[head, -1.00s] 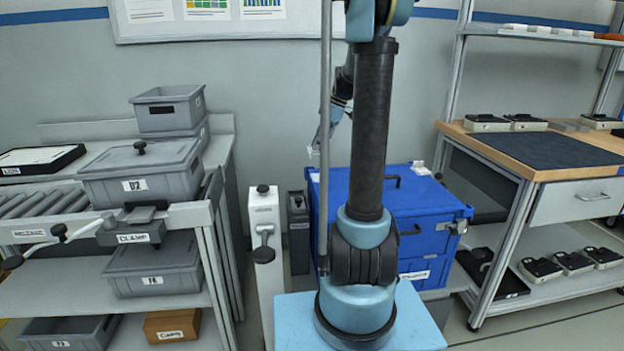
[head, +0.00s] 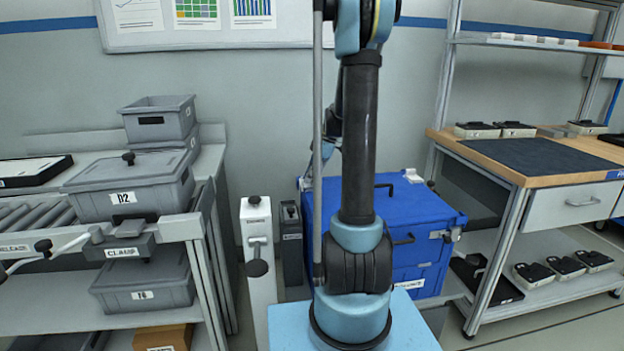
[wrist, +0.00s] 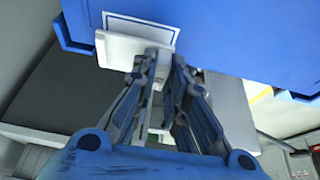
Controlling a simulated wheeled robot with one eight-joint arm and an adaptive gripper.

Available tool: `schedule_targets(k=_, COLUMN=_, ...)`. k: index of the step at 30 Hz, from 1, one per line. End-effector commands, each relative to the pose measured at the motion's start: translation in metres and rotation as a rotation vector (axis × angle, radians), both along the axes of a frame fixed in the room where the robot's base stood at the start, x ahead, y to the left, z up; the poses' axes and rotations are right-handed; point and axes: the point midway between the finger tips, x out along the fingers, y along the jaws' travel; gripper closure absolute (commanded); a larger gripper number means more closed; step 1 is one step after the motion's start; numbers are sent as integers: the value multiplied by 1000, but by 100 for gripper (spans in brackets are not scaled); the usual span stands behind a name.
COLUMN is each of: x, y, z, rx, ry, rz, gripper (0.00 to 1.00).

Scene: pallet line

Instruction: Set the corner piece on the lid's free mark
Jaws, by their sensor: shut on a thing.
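The blue crate's lid (head: 375,205) stands behind my arm in the head view. A white corner piece (head: 412,176) sits at its back right corner. In the wrist view my gripper (wrist: 163,56) is shut on another white corner piece (wrist: 125,48), at the edge of the blue lid (wrist: 225,30). A white-outlined mark (wrist: 140,22) shows on the lid beside and partly under this piece. I cannot tell whether the piece touches the lid. In the head view my gripper is mostly hidden behind my arm, near the lid's back left corner.
A white post with a black-knobbed lever (head: 258,250) and a dark post (head: 290,245) stand left of the crate. A rack with grey bins (head: 130,190) is at left. A wooden-topped bench (head: 520,165) is at right. The lid also carries a dark handle (head: 385,187).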

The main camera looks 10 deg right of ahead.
Motion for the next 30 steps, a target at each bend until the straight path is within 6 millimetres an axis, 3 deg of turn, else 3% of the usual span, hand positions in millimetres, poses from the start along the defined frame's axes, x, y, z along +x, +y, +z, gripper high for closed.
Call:
schedule_targets(k=25, x=0, y=-1, z=-13, rx=0, ry=0, rz=-1, gripper=100)
schedule_targets(k=26, x=0, y=-1, z=-13, rx=0, ry=0, rz=-1, gripper=85)
schedule_targets(k=28, x=0, y=-1, z=-13, rx=0, ry=0, rz=-1, gripper=69)
schedule_targets(k=30, x=0, y=-1, z=-13, rx=0, ry=0, rz=-1, gripper=67)
